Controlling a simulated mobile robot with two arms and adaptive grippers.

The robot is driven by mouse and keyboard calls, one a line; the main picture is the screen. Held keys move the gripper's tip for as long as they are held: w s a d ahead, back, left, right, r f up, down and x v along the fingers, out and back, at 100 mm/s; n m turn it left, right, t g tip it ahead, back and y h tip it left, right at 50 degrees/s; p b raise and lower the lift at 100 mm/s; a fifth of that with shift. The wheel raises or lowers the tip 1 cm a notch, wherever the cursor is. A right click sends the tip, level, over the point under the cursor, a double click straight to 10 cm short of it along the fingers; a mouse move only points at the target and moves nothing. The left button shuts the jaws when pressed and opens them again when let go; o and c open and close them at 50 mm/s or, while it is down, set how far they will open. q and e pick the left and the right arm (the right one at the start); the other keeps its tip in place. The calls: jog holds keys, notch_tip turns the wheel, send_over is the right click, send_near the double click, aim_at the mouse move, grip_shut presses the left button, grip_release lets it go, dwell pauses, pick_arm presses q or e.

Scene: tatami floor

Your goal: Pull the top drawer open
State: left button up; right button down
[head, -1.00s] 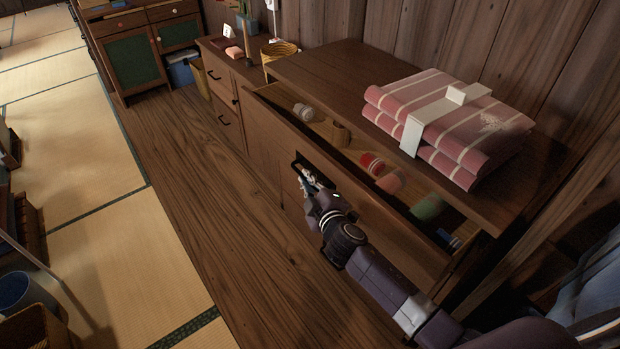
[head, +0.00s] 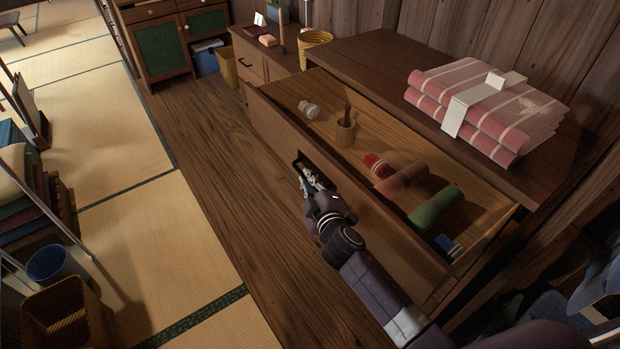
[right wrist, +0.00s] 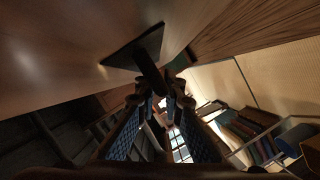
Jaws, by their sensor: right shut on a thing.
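The top drawer (head: 250,104) of the brown wooden chest (head: 345,52) stands well open, its inside showing. Its dark handle (head: 322,168) is on the drawer front. My right gripper (head: 311,180) is shut on the handle, and the arm reaches in from the lower right. In the right wrist view the dark handle (right wrist: 150,70) runs down between the two fingers (right wrist: 162,92). In the drawer lie a white roll (head: 308,109), a small wooden cup (head: 345,133), a red roll (head: 376,165), a brownish-red roll (head: 402,178), a green roll (head: 436,206) and a blue-and-white item (head: 448,246). My left gripper is out of view.
Folded pink striped cloths (head: 500,112) with a white band lie on the chest top. A lower cabinet (head: 262,62) with a yellow basket (head: 315,38) stands beyond. Bare wooden floor (head: 215,170) runs along the drawer front. A blue bin (head: 48,263) and a dark basket (head: 62,310) stand at lower left.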

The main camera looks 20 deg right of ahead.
jog(key=shift+s+a+f, duration=0.1)
jog(key=shift+a+f, duration=0.05)
jog(key=shift+a, duration=0.05)
dwell(0.3)
jog(key=c, duration=2.3)
grip_release()
jog(key=v, duration=1.2)
